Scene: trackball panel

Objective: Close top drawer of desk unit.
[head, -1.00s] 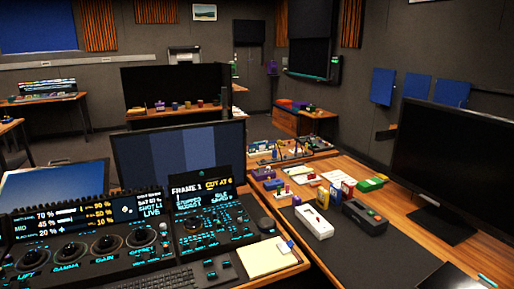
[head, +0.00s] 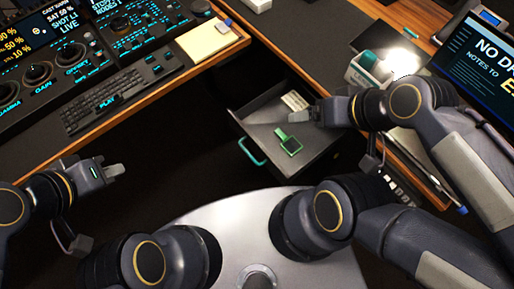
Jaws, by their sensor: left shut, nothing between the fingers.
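The grey top drawer (head: 262,122) of the desk unit stands pulled out in the middle of the head view, with a teal handle (head: 251,153) on its front. A green-rimmed dark gadget (head: 290,144) and a cream card (head: 295,101) lie inside it. My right gripper (head: 305,113) is over the drawer's right side; whether it touches the drawer or is open is unclear. My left gripper (head: 117,171) is shut and empty, left of the drawer and apart from it.
A control console with keyboard (head: 108,98) and a notepad (head: 203,40) are on the desk at upper left. Dark open floor lies left of the drawer.

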